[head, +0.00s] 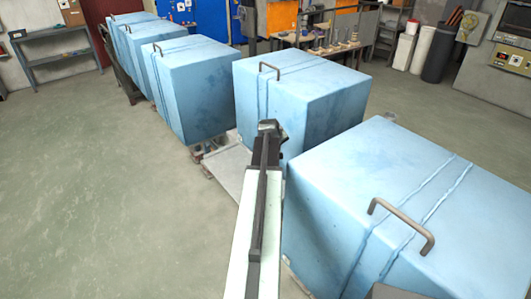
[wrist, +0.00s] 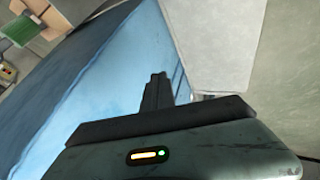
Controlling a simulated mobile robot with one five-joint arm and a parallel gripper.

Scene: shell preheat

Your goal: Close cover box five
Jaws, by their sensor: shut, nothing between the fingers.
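Several light blue cover boxes with dark bar handles stand in a row in the head view. The nearest box (head: 400,190) is at the right, the second box (head: 300,100) is behind it, and a third box (head: 190,85) is left of that. More boxes (head: 128,32) continue at the far left. I see no number, so I cannot tell which is box five. No lid stands visibly raised. My gripper (head: 268,126) is shut and empty, in front of the second box's near lower corner. In the wrist view my gripper (wrist: 157,82) points along a blue box face (wrist: 110,70); contact is unclear.
A pale flat slab (head: 229,168) lies low at the gap between the second and third boxes. The green-grey floor (head: 90,180) at the left is open. A grey shelf (head: 52,50) stands far left, and a cluttered bench (head: 335,45) and dark rolls (head: 440,55) are behind.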

